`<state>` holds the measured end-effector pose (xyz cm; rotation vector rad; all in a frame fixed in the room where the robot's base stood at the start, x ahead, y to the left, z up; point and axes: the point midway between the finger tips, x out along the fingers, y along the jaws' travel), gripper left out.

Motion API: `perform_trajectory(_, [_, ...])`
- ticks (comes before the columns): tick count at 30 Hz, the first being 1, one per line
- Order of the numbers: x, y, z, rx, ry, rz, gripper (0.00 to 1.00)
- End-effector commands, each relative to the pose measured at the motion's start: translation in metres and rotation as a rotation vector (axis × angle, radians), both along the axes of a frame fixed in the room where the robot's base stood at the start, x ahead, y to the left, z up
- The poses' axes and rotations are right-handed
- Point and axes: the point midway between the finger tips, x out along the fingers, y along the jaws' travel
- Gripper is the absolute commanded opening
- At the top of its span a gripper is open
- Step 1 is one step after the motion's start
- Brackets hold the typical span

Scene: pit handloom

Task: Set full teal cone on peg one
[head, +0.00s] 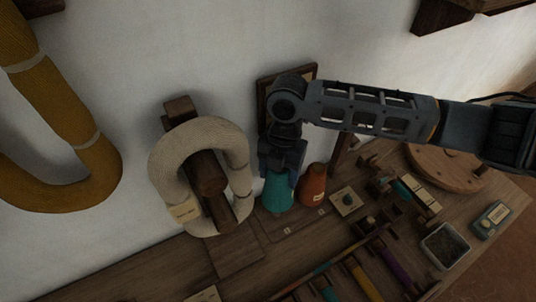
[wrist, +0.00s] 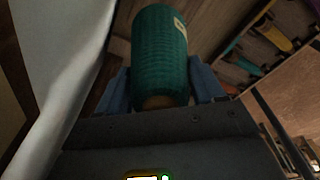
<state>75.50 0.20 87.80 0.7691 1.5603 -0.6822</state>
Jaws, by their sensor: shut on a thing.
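The teal cone (head: 277,193) stands out below my gripper (head: 280,172) in the head view, near the wall end of the wooden bench. In the wrist view the teal cone (wrist: 160,50) fills the space between the two blue fingers of my gripper (wrist: 163,92), which is shut on it. A pale label shows on its side. An orange cone (head: 313,184) is just to its right. Small pale labels (head: 287,231) mark the board in front of the cones. I cannot see peg one clearly, nor whether the teal cone's base touches the board.
A cream yarn hank (head: 163,160) hangs on a wooden holder close at left; a mustard hank (head: 60,100) hangs farther left. Right of the cones are a small square block (head: 346,201), a rack of coloured shuttles (head: 366,279), a grey tray (head: 444,245) and a round wooden disc (head: 447,167).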

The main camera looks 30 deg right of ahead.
Motion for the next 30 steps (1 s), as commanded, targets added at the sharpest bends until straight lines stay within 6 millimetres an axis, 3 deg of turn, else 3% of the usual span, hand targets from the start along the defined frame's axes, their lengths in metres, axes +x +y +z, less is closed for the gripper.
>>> perform_trajectory(11, [0.000, 0.000, -0.016, 0.000, 0.000, 0.000, 0.11])
perform_trajectory(30, [0.000, 0.000, -0.073, 0.000, 0.000, -0.001, 0.11])
